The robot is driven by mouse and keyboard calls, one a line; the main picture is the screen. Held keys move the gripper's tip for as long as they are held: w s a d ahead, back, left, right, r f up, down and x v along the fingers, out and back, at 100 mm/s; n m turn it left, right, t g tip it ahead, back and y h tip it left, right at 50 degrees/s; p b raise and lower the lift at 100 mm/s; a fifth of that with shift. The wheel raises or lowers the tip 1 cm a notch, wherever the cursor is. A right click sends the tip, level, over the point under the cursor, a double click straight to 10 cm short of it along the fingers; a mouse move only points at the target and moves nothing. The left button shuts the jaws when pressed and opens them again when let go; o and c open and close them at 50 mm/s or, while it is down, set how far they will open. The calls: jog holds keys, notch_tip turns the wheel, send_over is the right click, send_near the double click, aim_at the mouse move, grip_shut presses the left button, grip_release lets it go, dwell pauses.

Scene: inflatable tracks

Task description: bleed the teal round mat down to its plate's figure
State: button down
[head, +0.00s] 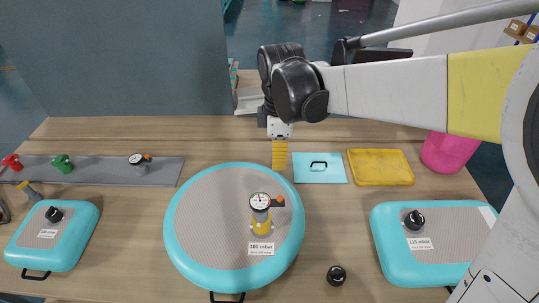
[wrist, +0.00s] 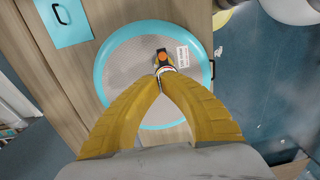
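The teal round mat (head: 190,235) lies flat on the wooden table with a grey top; it also shows in the wrist view (wrist: 118,80). A white-faced gauge (head: 260,202) with an orange button (head: 280,201) sits on a yellow fitting (head: 262,222) on the mat. Its needle is too small to read. The plate (head: 261,248) reads 100 mbar. My gripper (head: 279,165) points down behind the gauge, near the mat's far edge, apart from the gauge in the head view. Its yellow fingers (wrist: 160,82) meet at the tips, with nothing visible between them; they overlap the gauge in the wrist view.
A black cap (head: 336,275) lies right of the mat. Teal mats stand left (head: 70,247) and right (head: 382,237). Behind are a teal sheet (head: 303,174), yellow tray (head: 381,182), pink container (head: 447,152) and grey strip (head: 105,176) with red and green fittings and another gauge (head: 137,160).

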aim_at(280, 199)
jog(key=shift+r, duration=0.1)
jog(key=p, duration=0.1)
jog(key=r+p, duration=0.2)
jog(key=shift+s+d+r+p, duration=0.15)
jog(key=shift+s+d+p, duration=0.15)
jog(key=shift+p, duration=0.1)
jog(key=f, duration=0.9)
jog(key=f+b, duration=0.1)
jog(key=f, duration=0.4)
jog(key=shift+a, duration=0.3)
jog(key=shift+f, duration=0.15)
